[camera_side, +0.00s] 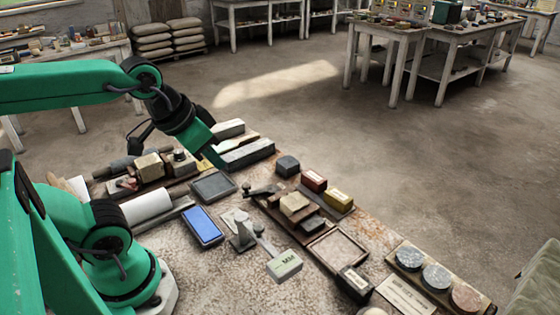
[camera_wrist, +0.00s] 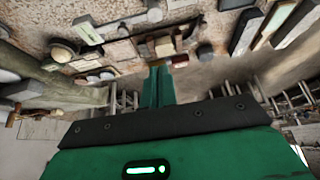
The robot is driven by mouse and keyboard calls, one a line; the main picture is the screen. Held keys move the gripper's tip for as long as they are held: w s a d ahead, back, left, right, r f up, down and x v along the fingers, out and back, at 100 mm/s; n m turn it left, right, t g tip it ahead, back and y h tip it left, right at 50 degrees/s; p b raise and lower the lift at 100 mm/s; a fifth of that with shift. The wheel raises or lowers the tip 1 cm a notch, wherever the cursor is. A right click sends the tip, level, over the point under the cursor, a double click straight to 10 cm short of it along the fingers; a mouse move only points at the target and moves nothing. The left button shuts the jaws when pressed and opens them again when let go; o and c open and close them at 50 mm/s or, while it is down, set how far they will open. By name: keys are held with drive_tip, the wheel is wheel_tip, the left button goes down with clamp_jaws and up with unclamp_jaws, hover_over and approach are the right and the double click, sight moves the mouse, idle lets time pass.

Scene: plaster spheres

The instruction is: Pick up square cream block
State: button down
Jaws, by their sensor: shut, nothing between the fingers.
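A square cream block (camera_side: 294,204) lies on a brown wooden tray (camera_side: 272,212) near the middle of the bench in the side view. In the wrist view a cream block (camera_wrist: 165,46), seemingly the same one, shows just beyond my fingertips. My gripper (camera_side: 214,158) is above the bench, up and left of the block in the side view and clearly apart from it. In the wrist view my gripper (camera_wrist: 160,68) has its two green fingers together with nothing between them. A second tan cube (camera_side: 149,166) sits among tools at the left.
A metal piece (camera_side: 243,232), a blue-topped box (camera_side: 203,226) and long grey bars (camera_side: 247,154) crowd the bench. Round discs (camera_side: 436,276) lie at right.

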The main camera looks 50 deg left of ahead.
drive_tip(key=c, duration=0.5)
unclamp_jaws()
drive_tip(key=shift+w, duration=0.15)
drive_tip(key=m+g, duration=0.5)
drive_tip(key=m, duration=1.2)
hover_over(294, 200)
drive_tip(key=f, duration=1.4)
drive_tip(key=shift+s, duration=0.35)
drive_tip(key=shift+w+f+m+g, duration=0.3)
drive_tip(key=shift+f+m, duration=0.2)
drive_tip(key=shift+f, duration=0.15)
drive_tip(key=shift+f, duration=0.1)
